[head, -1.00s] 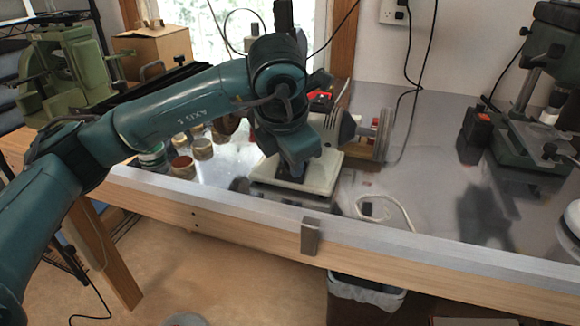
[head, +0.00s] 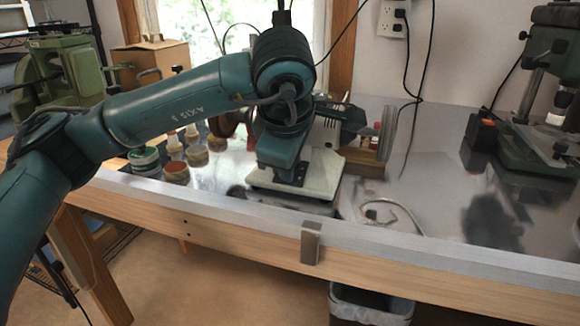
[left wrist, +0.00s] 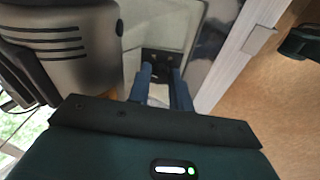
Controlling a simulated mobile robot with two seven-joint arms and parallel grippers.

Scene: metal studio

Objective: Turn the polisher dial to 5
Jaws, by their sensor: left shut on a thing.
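The polisher (head: 326,133) stands on the metal bench top, its grey motor body partly behind my left arm. Its pale base (head: 318,182) reaches toward the bench's front edge. In the left wrist view the vented motor body (left wrist: 68,48) is at the left. A dark dial plate (left wrist: 163,58) on the pale base lies at the tips of my blue fingers. My left gripper (head: 287,180) is low at the front of the base, pointing down; it also shows in the left wrist view (left wrist: 163,80). It is shut on the dial, which the fingers mostly hide. The dial's numbers cannot be read. My right gripper is out of view.
Several small jars (head: 176,171) stand left of the polisher. A pale looped cord (head: 392,213) lies on the bench to the right. A drill press (head: 530,130) stands at the far right.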

